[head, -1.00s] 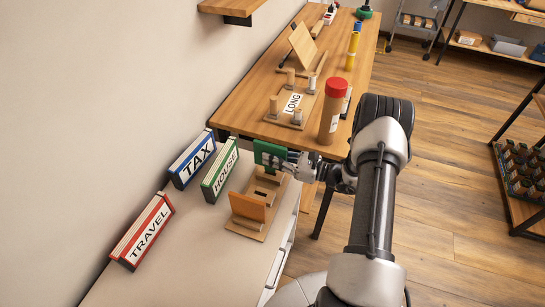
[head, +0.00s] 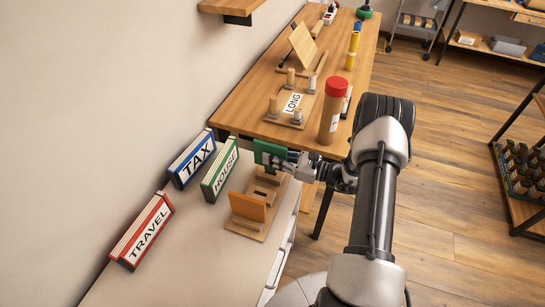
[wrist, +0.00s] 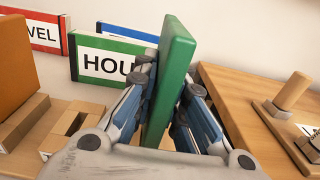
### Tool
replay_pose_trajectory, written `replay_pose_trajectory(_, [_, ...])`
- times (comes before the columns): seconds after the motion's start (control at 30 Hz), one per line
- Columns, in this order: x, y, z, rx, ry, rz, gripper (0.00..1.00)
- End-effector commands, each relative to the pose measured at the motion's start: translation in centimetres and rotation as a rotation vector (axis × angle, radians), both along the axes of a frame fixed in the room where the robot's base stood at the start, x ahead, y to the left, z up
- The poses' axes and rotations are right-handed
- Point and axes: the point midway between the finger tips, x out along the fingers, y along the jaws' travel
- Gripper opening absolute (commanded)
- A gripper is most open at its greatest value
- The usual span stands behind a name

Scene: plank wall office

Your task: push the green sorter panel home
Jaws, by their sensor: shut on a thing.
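The green panel (head: 269,153) stands upright at the far end of the wooden sorter base (head: 242,231). My gripper (head: 290,160) comes in from the right and is shut on the green panel. In the wrist view the green panel (wrist: 174,75) stands between the two blue-padded fingers of my gripper (wrist: 169,85). Its lower edge is hidden by my gripper, so I cannot tell how it sits in its slot. An orange-brown panel (head: 248,207) stands in the near part of the sorter, and an empty slot shows between the two.
The HOUSE box (head: 220,172), TAX box (head: 192,158) and TRAVEL box (head: 142,232) stand left along the wall. A red-capped tube (head: 333,110) and a LONG peg board (head: 292,105) are on the wooden table beyond. The pale top nearer me is clear.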

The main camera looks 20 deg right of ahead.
Motion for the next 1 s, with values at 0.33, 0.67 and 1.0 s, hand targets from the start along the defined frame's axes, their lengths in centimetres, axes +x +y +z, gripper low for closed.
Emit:
replay_pose_trajectory(0.33, [0.01,-0.01,-0.01,-0.001,-0.001,0.0,0.0])
replay_pose_trajectory(0.67, [0.01,-0.01,-0.04,0.0,0.0,0.0,0.0])
replay_pose_trajectory(1.0, [0.01,-0.01,-0.85,0.0,0.0,0.0,0.0])
